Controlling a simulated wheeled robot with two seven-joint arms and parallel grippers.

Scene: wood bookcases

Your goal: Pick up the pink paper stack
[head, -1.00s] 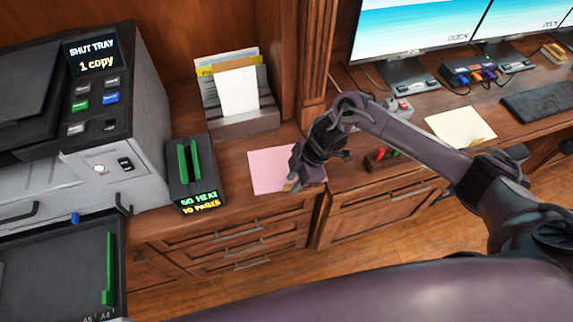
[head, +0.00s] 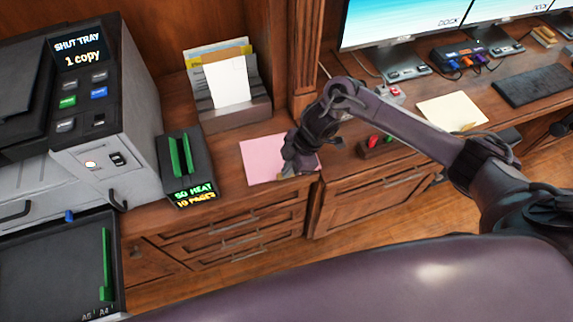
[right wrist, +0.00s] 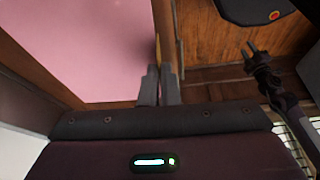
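The pink paper stack (head: 262,160) lies flat on the wood counter, near its front edge, in the head view. It fills the upper left of the right wrist view (right wrist: 85,45). My right gripper (head: 287,172) is at the stack's front edge and covers part of it. In the right wrist view its two grey fingers (right wrist: 158,72) are close together beside the stack's edge. A small yellow strip (right wrist: 157,46) shows at the fingertips. I cannot tell whether the fingers grip the stack or only stand around its edge.
Left of the stack stand a black holder with green guides (head: 183,172) and a copier (head: 110,130). A paper sorter (head: 235,112) stands behind. To the right are a pen tray (head: 375,147), a pale yellow paper stack (head: 450,109) and monitors. Drawers (head: 235,235) face the front.

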